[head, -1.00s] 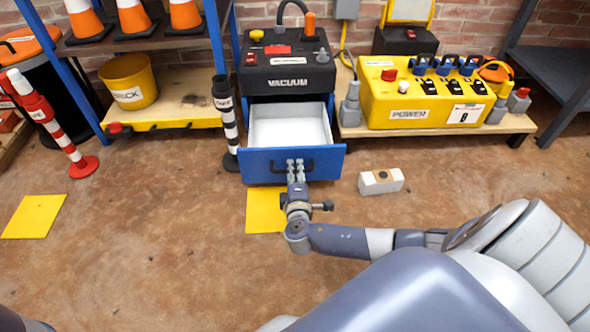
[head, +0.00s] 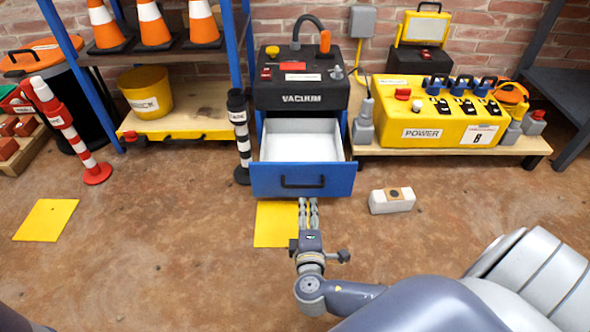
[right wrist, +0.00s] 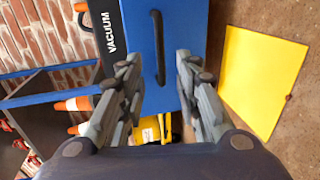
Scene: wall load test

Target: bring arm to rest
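My right gripper (head: 308,210) is open and empty. It stands in front of the blue drawer (head: 265,182), short of its dark handle (head: 303,184), with a gap between. The drawer is pulled out below the black vacuum unit (head: 300,92), and its white inside looks empty. In the right wrist view the fingers (right wrist: 158,85) are spread apart, with the blue drawer front (right wrist: 185,45) and its handle (right wrist: 158,48) beyond them. My left gripper is in neither view.
A yellow floor mat (head: 272,226) lies below the right gripper. A white block (head: 391,203) lies on the floor to the right. A yellow power box (head: 440,118) stands on a low bench. A black-and-white post (head: 241,140) stands left of the drawer. The floor at left is mostly clear.

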